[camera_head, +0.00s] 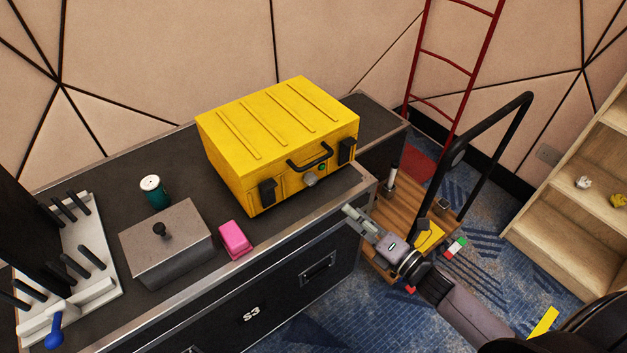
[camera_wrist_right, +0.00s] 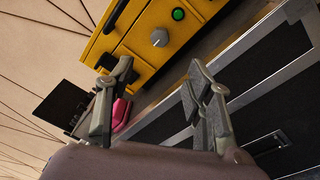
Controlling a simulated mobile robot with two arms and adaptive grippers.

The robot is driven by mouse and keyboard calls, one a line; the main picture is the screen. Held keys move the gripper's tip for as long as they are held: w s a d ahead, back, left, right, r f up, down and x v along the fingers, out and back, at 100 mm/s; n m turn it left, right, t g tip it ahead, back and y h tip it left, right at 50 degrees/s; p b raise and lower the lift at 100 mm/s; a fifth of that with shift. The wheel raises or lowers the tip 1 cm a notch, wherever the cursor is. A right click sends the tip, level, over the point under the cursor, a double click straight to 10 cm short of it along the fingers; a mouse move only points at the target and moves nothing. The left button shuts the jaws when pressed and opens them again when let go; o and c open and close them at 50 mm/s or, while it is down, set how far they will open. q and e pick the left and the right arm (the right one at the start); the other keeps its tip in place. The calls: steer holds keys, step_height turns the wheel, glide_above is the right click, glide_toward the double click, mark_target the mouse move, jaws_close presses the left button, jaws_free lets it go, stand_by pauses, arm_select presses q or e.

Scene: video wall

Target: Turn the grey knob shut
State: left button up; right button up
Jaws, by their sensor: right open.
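The grey knob (camera_head: 310,180) is on the front face of the yellow case (camera_head: 277,121), left of a small green button (camera_head: 322,167). In the right wrist view the round knob (camera_wrist_right: 159,38) shows clearly on the yellow front, beyond my fingertips. My right gripper (camera_head: 361,218) is open and empty, in front of the counter edge, to the lower right of the knob and apart from it. In the right wrist view its two fingers (camera_wrist_right: 158,82) are spread wide. My left gripper is not in view.
The case stands on a dark counter (camera_head: 91,184) with a metal edge. A grey lidded box (camera_head: 168,249), a pink block (camera_head: 236,240) and a teal can (camera_head: 154,191) stand to its left. A wooden cart (camera_head: 401,205) with a black handle stands to the right.

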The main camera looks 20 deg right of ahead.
mark_target(314, 182)
steer(key=b+x, duration=0.3)
steer(key=x, duration=1.1)
steer(key=shift+f, duration=0.1)
steer(key=shift+c, duration=0.2)
jaws_close()
